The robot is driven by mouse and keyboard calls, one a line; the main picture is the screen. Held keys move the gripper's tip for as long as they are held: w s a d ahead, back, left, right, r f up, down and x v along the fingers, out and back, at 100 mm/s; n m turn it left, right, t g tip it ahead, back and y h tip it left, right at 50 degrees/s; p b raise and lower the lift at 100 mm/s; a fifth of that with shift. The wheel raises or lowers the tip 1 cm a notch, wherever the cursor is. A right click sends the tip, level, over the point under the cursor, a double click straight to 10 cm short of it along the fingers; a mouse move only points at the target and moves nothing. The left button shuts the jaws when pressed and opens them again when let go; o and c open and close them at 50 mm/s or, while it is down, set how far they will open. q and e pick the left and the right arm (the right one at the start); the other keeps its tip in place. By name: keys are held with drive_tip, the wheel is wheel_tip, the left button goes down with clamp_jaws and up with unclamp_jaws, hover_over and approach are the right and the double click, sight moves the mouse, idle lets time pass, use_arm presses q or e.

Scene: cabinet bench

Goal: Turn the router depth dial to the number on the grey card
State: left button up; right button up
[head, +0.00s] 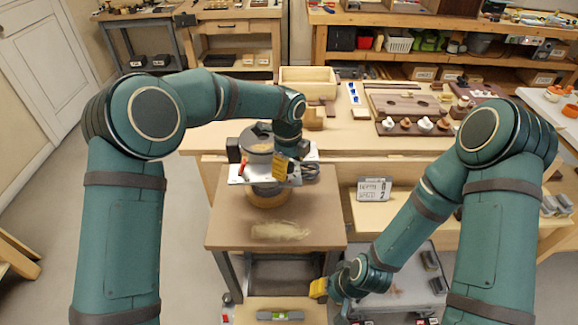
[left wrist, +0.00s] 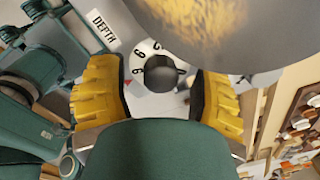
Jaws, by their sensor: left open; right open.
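The grey card (head: 374,189) stands on the bench right of the small table; its two lines of writing are too small to read surely. The router (head: 258,143), a grey cylindrical machine, is on the small table, partly hidden by my left gripper (head: 284,168). In the left wrist view, the white depth dial (left wrist: 146,103) has black digits, a dark centre knob (left wrist: 160,73) and a DEPTH label (left wrist: 102,28) beside it. A red mark (left wrist: 127,83) is at its left edge. My left gripper's yellow fingers are open on either side of the knob. My right gripper (head: 319,289) is open, low beside the table.
The small brown table (head: 225,225) has a patch of sawdust (head: 279,231) at its front. The workbench (head: 345,137) behind it holds a wooden box (head: 308,80) and boards with knobs. A levelled shelf with a green level (head: 281,316) is below.

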sight(289, 166)
use_arm(q)
clamp_jaws()
drive_tip(key=shift+f+n+p, duration=0.1)
drive_tip(key=shift+n+p, duration=0.3)
drive_tip(key=shift+n, duration=1.2)
unclamp_jaws()
wheel_tip(289, 166, up, 12)
drive_tip(key=shift+s, duration=0.3)
